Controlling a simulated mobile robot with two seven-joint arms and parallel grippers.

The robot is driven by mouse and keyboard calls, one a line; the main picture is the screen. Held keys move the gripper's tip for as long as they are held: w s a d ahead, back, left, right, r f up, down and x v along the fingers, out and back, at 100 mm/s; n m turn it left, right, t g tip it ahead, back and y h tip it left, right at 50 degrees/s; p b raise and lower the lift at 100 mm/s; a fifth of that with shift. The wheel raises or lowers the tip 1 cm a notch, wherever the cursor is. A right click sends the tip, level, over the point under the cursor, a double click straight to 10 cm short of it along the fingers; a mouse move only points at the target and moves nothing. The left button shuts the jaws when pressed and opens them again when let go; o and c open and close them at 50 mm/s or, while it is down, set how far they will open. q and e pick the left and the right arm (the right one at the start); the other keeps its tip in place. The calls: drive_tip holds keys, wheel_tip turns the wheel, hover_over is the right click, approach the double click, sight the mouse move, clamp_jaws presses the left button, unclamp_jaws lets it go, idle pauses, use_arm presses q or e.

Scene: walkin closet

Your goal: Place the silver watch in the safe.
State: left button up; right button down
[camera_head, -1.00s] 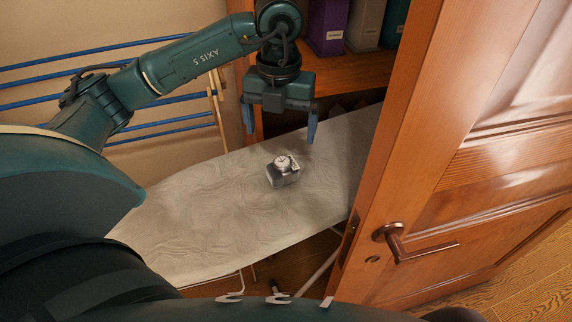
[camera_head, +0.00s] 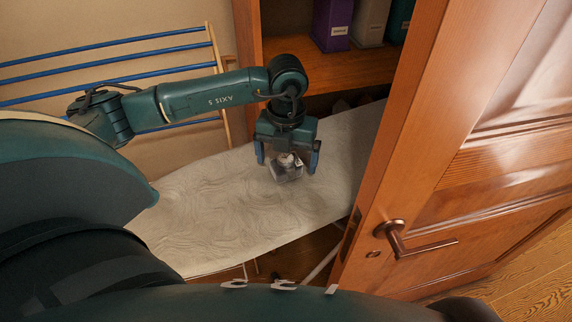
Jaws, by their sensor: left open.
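The silver watch (camera_head: 287,161) sits on a small clear and grey stand (camera_head: 287,174) on the ironing board (camera_head: 215,215). My left gripper (camera_head: 287,164) points down right over the watch. Its two fingers are open, one on the left and one on the right of the watch. Its palm hides part of the watch, and I cannot tell whether the fingers touch it. My right gripper is not in view. No safe shows.
A wooden door (camera_head: 440,160) with a bronze handle (camera_head: 398,240) stands close on the right. A wooden shelf (camera_head: 335,68) with binders (camera_head: 332,22) is behind the board. A drying rack with blue bars (camera_head: 110,61) is at the left back.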

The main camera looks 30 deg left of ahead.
sight(292, 162)
use_arm(q)
drive_tip(key=shift+c, duration=0.5)
drive_tip(key=shift+r, duration=0.1)
drive_tip(key=c, duration=1)
wheel_tip(292, 162, up, 10)
drive_tip(key=shift+b, duration=0.5)
drive_tip(key=m, duration=0.3)
drive_tip(key=d+m, duration=0.1)
drive_tip(key=m, duration=0.1)
drive_tip(key=shift+s+f, duration=0.15)
drive_tip(key=shift+f, duration=0.15)
drive_tip(key=m, duration=0.4)
drive_tip(key=shift+s+d+f+m+p, duration=0.2)
drive_tip(key=shift+d+f+m+p, duration=0.1)
drive_tip(key=shift+d+m, duration=0.1)
drive_tip(key=s+d+f+m, duration=0.1)
drive_tip(key=d+m, duration=0.1)
drive_tip(key=m, duration=1.3)
drive_tip(key=s+d+f+m+p, duration=0.1)
drive_tip(key=s+d+f+m, duration=0.1)
drive_tip(key=m, duration=1.3)
drive_tip(key=shift+d, duration=0.55)
